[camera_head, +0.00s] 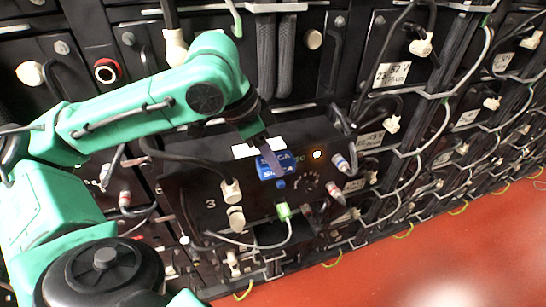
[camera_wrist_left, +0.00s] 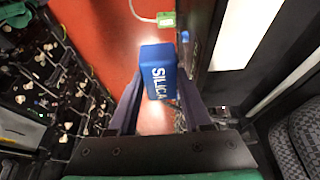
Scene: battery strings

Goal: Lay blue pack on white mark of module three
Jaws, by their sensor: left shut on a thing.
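The blue pack (camera_head: 278,163), with white lettering, is held between the fingers of my left gripper (camera_head: 268,152). In the left wrist view the blue pack (camera_wrist_left: 158,72) sits between both fingers, with red floor behind it. Module three (camera_head: 190,185) is the black box with a "3" on its front. Its white mark (camera_head: 243,151) shows on the top, partly hidden by my gripper and the pack. In the wrist view a white strip (camera_wrist_left: 248,32), likely this mark, lies right of the pack, apart from it. My right gripper is not in view.
A green connector (camera_head: 283,211) and pale plugs (camera_head: 231,190) with cables are on the module's front. Black cables (camera_head: 175,158) arch at its left. Racks of other modules (camera_head: 390,75) stand behind and right. Red floor (camera_head: 420,255) is open in front.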

